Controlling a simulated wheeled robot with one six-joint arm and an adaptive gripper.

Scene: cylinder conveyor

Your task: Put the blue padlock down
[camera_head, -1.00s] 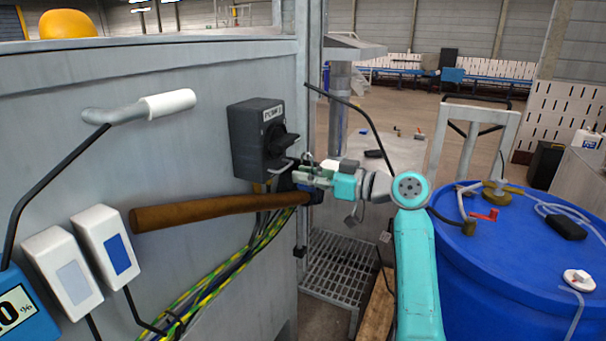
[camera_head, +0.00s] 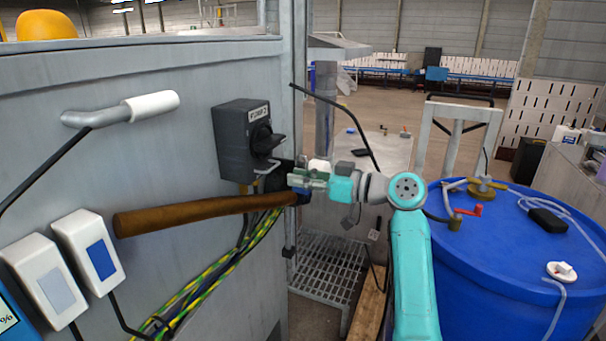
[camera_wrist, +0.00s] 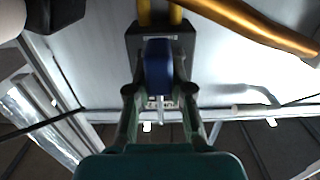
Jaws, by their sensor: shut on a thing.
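The blue padlock (camera_wrist: 158,66) is between the fingers of my gripper (camera_wrist: 160,92) in the wrist view. Its body points up in that picture and its metal shackle points down. In the head view my gripper (camera_head: 290,182) is shut on it, just right of and below the dark switch box (camera_head: 236,142) on the grey cabinet. The padlock is mostly hidden there by the gripper. In the wrist view the dark switch box (camera_wrist: 134,42) lies behind the padlock; I cannot tell whether they touch.
A wooden handle (camera_head: 200,213) sticks out left of my gripper. Striped cables (camera_head: 222,266) hang below. A metal grating (camera_head: 325,262) lies under the arm. A blue drum (camera_head: 490,270) with a valve and small items on top stands at the right.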

